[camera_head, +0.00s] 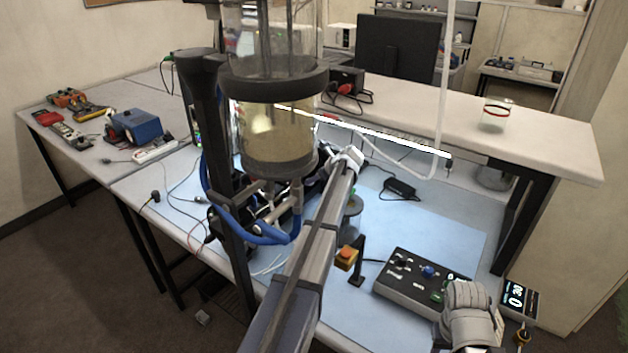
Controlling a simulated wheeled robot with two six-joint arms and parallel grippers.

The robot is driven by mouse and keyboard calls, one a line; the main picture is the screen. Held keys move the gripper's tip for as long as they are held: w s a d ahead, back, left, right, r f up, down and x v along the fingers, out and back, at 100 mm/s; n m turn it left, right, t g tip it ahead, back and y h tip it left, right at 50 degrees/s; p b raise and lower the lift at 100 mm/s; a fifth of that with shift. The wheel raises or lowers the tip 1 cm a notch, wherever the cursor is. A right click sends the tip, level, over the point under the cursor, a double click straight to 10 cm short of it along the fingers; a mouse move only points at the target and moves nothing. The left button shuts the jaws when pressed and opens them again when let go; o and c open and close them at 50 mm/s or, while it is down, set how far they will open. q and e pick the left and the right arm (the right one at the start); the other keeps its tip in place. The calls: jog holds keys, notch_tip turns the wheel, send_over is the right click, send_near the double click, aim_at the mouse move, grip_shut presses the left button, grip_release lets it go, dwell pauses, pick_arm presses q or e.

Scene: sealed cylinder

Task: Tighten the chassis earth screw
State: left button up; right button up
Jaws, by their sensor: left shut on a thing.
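My left arm reaches up from the bottom middle to the apparatus. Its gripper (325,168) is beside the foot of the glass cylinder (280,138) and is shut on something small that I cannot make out. The cylinder holds yellowish liquid between dark rings and stands on a dark metal frame with blue hoses (262,235). The chassis earth screw cannot be picked out; the frame is partly hidden by my arm and the hoses. My right gripper is not in view.
A control box (425,278) with knobs, an orange-topped switch (347,257) and a lit display (516,297) are at the right. A grey glove-like shape (469,312) is near the front edge. A beaker (495,115) stands on the raised shelf. The blue mat (450,235) has free room.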

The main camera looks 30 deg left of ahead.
pick_arm(q)
grip_shut()
jog(key=shift+s, duration=0.1)
jog(key=shift+m+t, duration=0.6)
jog(key=shift+m, duration=0.2)
jog(key=o, duration=0.8)
grip_release()
jog(key=shift+s, duration=0.1)
